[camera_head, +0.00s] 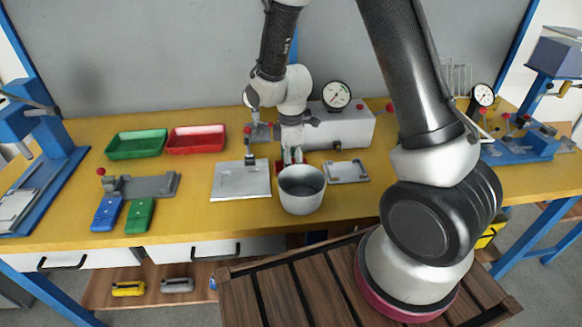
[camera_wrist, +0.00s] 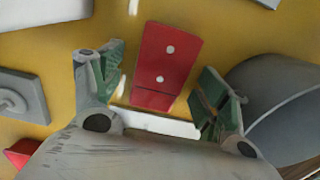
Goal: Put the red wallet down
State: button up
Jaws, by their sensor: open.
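The red wallet (camera_wrist: 168,58) has two pale studs and lies on the yellow tabletop in the wrist view. My gripper (camera_wrist: 158,92) is open, with one green-padded finger on each side of the wallet's near end. Gaps show between both fingers and the wallet, so it is not clasped. In the head view my gripper (camera_head: 291,158) points down just behind a grey pot, and only a little red of the wallet (camera_head: 279,166) shows beside it.
The grey pot (camera_head: 302,199) stands close in front of my gripper; it also fills the right of the wrist view (camera_wrist: 285,105). A metal plate (camera_head: 241,186) lies left, a small grey fixture (camera_head: 346,172) right. Blue (camera_head: 106,213) and green (camera_head: 140,215) wallets lie front left.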

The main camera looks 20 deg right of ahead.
jog(key=c, duration=1.2)
